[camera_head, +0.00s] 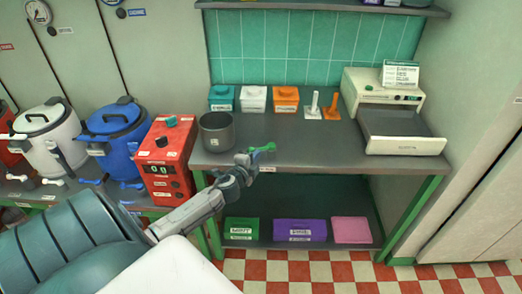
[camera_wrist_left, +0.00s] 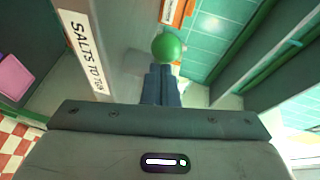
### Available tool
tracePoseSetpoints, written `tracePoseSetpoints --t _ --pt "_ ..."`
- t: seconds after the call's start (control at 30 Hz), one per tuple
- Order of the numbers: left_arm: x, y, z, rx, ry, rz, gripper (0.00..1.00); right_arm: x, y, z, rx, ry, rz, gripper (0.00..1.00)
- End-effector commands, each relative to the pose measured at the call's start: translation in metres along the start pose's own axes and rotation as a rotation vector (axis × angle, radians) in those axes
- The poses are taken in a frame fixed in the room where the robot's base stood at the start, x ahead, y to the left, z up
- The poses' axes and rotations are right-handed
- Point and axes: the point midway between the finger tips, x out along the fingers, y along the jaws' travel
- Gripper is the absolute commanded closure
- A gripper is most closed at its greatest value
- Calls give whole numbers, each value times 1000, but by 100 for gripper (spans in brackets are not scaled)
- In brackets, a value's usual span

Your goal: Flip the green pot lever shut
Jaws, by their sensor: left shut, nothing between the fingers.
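A small green lever (camera_head: 263,149) shows at the front edge of the grey counter, just right of my left gripper (camera_head: 250,158). In the left wrist view a round green knob (camera_wrist_left: 168,47) is right at the tips of the left gripper (camera_wrist_left: 162,70). The two fingers are together with nothing between them. I cannot tell whether the fingertips touch the knob. No green pot body shows; the wrist and fingers cover part of the lever's surroundings. My right gripper does not show.
A dark grey pot (camera_head: 216,134) stands on the counter (camera_head: 310,150) behind the gripper. A red box (camera_head: 164,160), a blue pot (camera_head: 116,130) and a white pot (camera_head: 48,140) are to the left.

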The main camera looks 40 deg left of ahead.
Motion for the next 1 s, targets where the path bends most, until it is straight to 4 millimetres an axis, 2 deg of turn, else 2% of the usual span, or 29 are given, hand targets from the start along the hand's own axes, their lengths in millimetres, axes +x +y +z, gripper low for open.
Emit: tracePoseSetpoints --t 0.03,0.13,0.53,1.0 --pt "2 1 6 11 38 7 100 4 -1 7 0 -8 0 64" --pt "5 0 11 5 30 4 100 8 -2 11 0 -13 -1 64" --pt "16 -4 28 5 25 4 100 18 -7 -1 3 2 -5 64" --pt "20 -7 33 8 19 5 100 20 -6 0 2 1 -4 64"
